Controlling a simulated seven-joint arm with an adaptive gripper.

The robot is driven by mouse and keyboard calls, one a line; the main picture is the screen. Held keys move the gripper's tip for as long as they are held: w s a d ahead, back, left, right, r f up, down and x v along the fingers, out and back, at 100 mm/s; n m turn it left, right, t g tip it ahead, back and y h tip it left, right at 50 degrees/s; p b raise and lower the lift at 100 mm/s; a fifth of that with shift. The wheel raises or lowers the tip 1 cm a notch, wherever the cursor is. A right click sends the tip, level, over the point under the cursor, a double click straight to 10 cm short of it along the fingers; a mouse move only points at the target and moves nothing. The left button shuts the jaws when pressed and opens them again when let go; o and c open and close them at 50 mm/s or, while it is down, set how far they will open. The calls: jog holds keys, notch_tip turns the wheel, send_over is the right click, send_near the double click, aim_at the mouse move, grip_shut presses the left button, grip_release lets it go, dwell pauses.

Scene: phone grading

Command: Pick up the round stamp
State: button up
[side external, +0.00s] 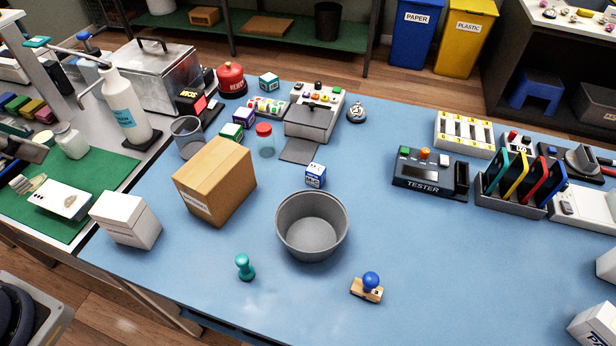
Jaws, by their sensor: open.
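Two stamp-like things stand near the front of the blue table (180,283). A teal one (245,267) has a knob handle and what looks like a round base; it stands upright left of the middle. The other stamp (368,287) has a blue ball knob on a rectangular wooden base and sits to the right. Both stand clear of other things. I cannot make out my gripper in this view.
A grey round bin (311,225) stands just behind and between the two stamps. A cardboard box (215,180) and a white box (125,220) stand to the left. A tester (431,174) and a rack of phones (520,185) are at the right. The table's front centre is clear.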

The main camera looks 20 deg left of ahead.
jog(key=w+r+m, duration=0.2)
jog(key=w+m, duration=0.1)
jog(key=m, duration=0.4)
jog(key=m+g, duration=0.6)
jog(key=m, duration=1.8)
send_over(241, 259)
notch_tip(241, 259, down, 18)
notch_tip(241, 259, down, 10)
jog(key=shift+s+f, duration=0.1)
jog(key=shift+f, duration=0.15)
notch_tip(241, 259, down, 6)
jog(key=shift+r, duration=0.1)
grip_shut()
